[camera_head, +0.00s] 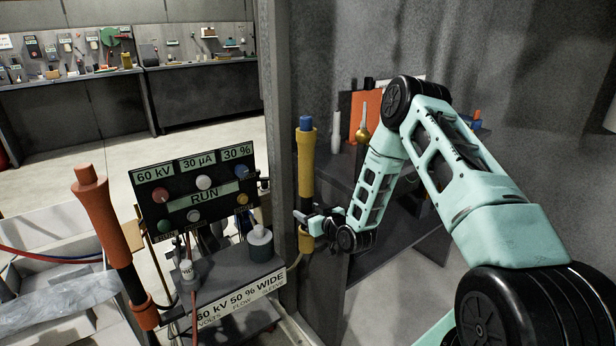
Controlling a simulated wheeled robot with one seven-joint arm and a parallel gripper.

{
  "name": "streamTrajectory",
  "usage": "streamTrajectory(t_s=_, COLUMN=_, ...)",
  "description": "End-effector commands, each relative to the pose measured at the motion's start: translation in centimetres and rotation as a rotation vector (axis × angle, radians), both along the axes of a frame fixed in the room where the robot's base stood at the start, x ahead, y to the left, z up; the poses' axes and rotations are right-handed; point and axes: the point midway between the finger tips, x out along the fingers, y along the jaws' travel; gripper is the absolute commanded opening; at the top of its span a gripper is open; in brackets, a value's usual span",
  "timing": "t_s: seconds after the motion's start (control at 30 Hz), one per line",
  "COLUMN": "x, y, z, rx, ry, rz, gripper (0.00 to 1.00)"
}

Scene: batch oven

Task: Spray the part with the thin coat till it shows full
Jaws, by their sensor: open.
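My gripper (309,217) is open at the lower end of a yellow upright handle with a blue top (306,165), beside a grey post. The jaws look close to or around its dark lower part; I cannot tell if they touch it. An orange-brown upright handle (100,215) stands at the left front. The dark control panel (197,192) reads 60 kV, 30 µA, 30 % and RUN. A label below (240,302) reads 60 kV 50 % WIDE. No part with a thin coat can be made out for sure.
Behind my arm are an orange panel (370,110), a brass piece (362,134) and a dark bench. The grey post (279,120) stands close to my gripper.

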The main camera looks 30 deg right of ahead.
Motion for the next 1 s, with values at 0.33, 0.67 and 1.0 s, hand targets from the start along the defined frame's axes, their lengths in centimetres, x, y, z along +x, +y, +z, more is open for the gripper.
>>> streamTrajectory(t_s=0.33, x=0.0, y=0.0, z=0.0, rx=0.000, ry=0.000, rz=0.000, gripper=0.00)
streamTrajectory(t_s=0.67, x=0.1, y=0.0, z=1.1, rx=-0.001, ry=-0.005, rz=0.000, gripper=0.00)
streamTrajectory(t_s=1.0, x=0.0, y=0.0, z=2.9, rx=-0.001, ry=-0.004, rz=0.000, gripper=0.00)
